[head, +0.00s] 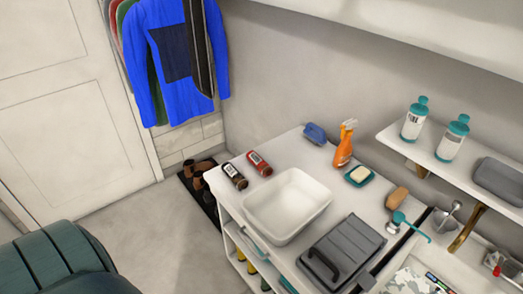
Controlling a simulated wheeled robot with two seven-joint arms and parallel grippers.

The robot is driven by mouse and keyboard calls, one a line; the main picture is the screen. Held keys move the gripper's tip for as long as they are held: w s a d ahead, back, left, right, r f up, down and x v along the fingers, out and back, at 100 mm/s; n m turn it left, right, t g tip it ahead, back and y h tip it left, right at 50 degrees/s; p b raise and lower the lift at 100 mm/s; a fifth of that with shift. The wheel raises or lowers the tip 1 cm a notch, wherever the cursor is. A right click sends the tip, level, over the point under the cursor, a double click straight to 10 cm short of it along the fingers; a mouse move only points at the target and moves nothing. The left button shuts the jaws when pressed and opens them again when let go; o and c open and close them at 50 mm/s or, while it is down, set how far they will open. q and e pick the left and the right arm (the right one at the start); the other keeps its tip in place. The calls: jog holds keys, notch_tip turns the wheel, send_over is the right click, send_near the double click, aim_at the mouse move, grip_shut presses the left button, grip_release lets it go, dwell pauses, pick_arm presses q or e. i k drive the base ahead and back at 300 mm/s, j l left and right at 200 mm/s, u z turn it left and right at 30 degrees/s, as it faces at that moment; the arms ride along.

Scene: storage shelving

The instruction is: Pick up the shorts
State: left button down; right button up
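I cannot pick out any shorts in the head view. A bright blue long-sleeved garment (178,50) hangs by the wall at the upper left, with other garments (122,14) partly hidden behind it. A grey item (499,178), too unclear to name, lies on the wall shelf at the right. Neither of my grippers is in view.
A white counter (305,262) holds a white basin (287,206), a grey case (340,252), an orange spray bottle (343,145) and two small bottles (234,176). Shoes (195,170) stand by the wall. A dark green ribbed object (50,260) fills the lower left. Floor (150,225) between is clear.

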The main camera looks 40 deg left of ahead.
aim_at(263, 167)
jog(key=u, duration=1.15)
jog(key=k+j, duration=0.15)
